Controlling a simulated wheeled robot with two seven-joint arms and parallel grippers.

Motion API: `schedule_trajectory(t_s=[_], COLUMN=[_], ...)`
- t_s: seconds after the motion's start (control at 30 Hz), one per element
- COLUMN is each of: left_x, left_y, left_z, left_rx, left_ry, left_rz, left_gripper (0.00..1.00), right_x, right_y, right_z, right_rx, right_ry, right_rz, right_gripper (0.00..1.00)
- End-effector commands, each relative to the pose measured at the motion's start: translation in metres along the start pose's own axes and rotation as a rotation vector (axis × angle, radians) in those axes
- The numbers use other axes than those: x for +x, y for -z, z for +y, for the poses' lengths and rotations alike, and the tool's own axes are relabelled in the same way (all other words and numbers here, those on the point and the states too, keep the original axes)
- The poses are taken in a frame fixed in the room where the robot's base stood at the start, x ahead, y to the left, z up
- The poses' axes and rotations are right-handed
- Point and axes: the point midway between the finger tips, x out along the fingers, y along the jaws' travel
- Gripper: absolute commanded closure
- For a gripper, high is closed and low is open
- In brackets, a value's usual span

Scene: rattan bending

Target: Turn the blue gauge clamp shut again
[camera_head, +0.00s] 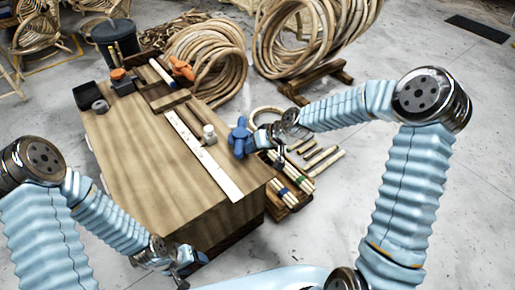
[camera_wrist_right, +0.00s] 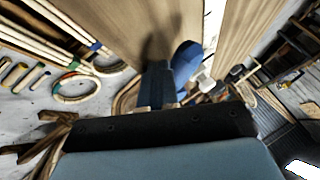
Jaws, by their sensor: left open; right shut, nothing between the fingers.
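The blue gauge clamp (camera_head: 240,138) stands at the right edge of the wooden bench (camera_head: 140,165), beside the long white strip (camera_head: 195,150). It also shows in the right wrist view (camera_wrist_right: 187,60), just beyond my fingers and partly hidden by them. My right gripper (camera_head: 262,139) is shut and empty, close against the clamp's right side. Whether it touches the clamp I cannot tell. In the right wrist view its dark fingers (camera_wrist_right: 156,84) point at the bench edge. My left gripper (camera_head: 187,260) is open and empty, low by the bench's near side, away from the clamp.
A white-topped knob (camera_head: 209,133) stands by the strip. An orange clamp (camera_head: 181,68) sits at the bench's far end. A crate of rattan sticks (camera_head: 290,185) is right of the bench. Rattan coils (camera_head: 305,40) stand behind. The near bench top is clear.

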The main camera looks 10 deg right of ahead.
Motion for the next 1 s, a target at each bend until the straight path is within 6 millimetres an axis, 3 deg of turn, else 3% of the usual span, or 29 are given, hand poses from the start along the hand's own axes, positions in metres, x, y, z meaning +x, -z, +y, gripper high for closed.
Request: schedule_trajectory(t_s=[0.57,1.0], left_x=[-0.023,-0.031], left_y=[-0.004,-0.005], left_z=[0.016,0.021], left_rx=[0.010,0.013], left_ry=[-0.011,-0.014], left_rz=[-0.011,-0.015], left_gripper=[0.38,0.38], right_x=[0.008,0.026], right_y=[-0.002,0.004], right_z=[-0.025,-0.042], right_rx=[0.505,0.516], right_ry=[-0.313,-0.317], right_rz=[0.291,0.297], right_gripper=[1.00,1.00])
